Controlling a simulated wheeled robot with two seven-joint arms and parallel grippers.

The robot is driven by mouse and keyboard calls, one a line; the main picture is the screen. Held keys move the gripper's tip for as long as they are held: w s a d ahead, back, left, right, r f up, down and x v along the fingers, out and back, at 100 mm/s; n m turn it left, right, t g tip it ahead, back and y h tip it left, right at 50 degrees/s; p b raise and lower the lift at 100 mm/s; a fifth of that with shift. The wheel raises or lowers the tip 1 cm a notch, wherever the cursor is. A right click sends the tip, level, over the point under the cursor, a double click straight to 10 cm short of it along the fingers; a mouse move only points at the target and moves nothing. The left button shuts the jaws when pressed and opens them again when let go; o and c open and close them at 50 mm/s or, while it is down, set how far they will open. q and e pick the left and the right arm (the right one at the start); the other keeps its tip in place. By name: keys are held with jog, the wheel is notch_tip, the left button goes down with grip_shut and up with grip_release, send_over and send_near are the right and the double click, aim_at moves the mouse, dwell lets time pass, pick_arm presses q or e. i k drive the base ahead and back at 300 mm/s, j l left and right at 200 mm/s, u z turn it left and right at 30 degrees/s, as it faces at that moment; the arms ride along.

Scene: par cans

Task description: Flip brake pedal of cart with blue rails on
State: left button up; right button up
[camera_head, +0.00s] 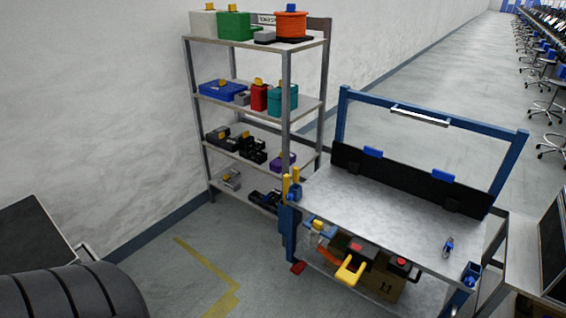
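The cart with blue rails (372,205) stands right of centre, with a grey top and a blue frame rail (341,116) rising at its back. A small red pedal (298,267) shows low at the cart's left front corner, near the floor. It looks like a brake pedal, but it is too small to tell whether it is flipped on or off. The wheels are hidden or cut off. Neither of my grippers is in view.
Boxes and tools, including a yellow-handled one (351,271), fill the cart's lower shelf. A metal shelf rack (287,70) stands behind it by the white wall. Floor with a yellow line (205,262) is clear at left. A grey table (490,262) stands close right.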

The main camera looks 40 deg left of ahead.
aim_at(296, 269)
jog(key=u, duration=1.1)
